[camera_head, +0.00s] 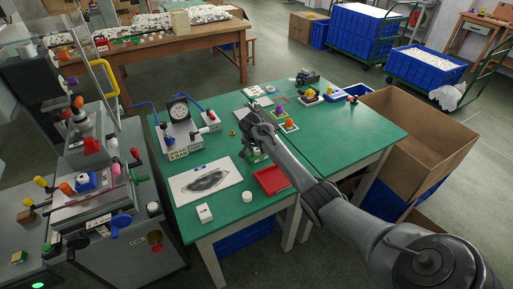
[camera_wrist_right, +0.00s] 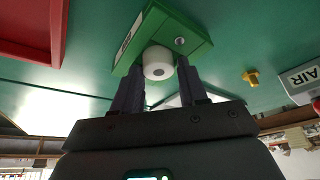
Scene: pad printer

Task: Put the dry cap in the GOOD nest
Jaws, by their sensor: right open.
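A green block (camera_wrist_right: 190,38) with a white label on its side stands on the green table; it is partly hidden under my right gripper in the head view (camera_head: 256,157). A white round cap (camera_wrist_right: 158,63) sits at the block, beside a small round hole; how deep it is seated cannot be told. My right gripper (camera_wrist_right: 160,75) is open, with one finger on each side of the cap; it also shows in the head view (camera_head: 258,128). Another white round piece (camera_head: 248,197) lies near the table's front edge. My left gripper is out of view.
A red tray (camera_head: 272,180) lies right of the block, and a white sheet (camera_head: 205,181) with a dark shape to its left. A gauge fixture (camera_head: 180,128) stands behind left. The pad printer (camera_head: 90,190) is at left.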

